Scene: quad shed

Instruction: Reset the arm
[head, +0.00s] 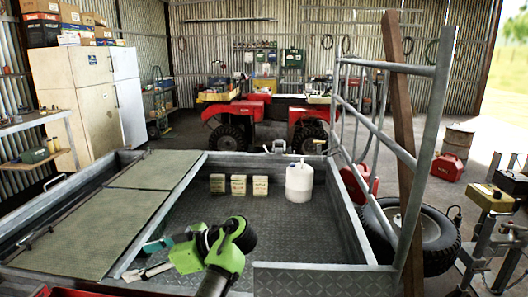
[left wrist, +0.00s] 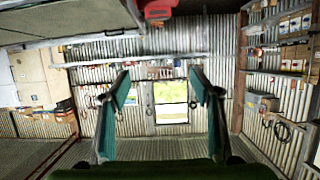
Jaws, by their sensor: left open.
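My left arm (head: 222,255), lime green and black, reaches in from the bottom over the grey trailer bed (head: 270,233). Its gripper (head: 140,261) points left, with teal and silver fingers spread apart and nothing between them. In the left wrist view the two teal-lined fingers of the gripper (left wrist: 160,85) stand wide apart, with a window in the far wall showing between them. My right gripper is not in view.
Three small cream boxes (head: 238,185) and a white jug (head: 299,182) stand in the trailer bed. A tall rail gate (head: 385,140), a brown plank (head: 402,110) and a wheel (head: 428,240) are at right. A red quad (head: 265,110) stands behind.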

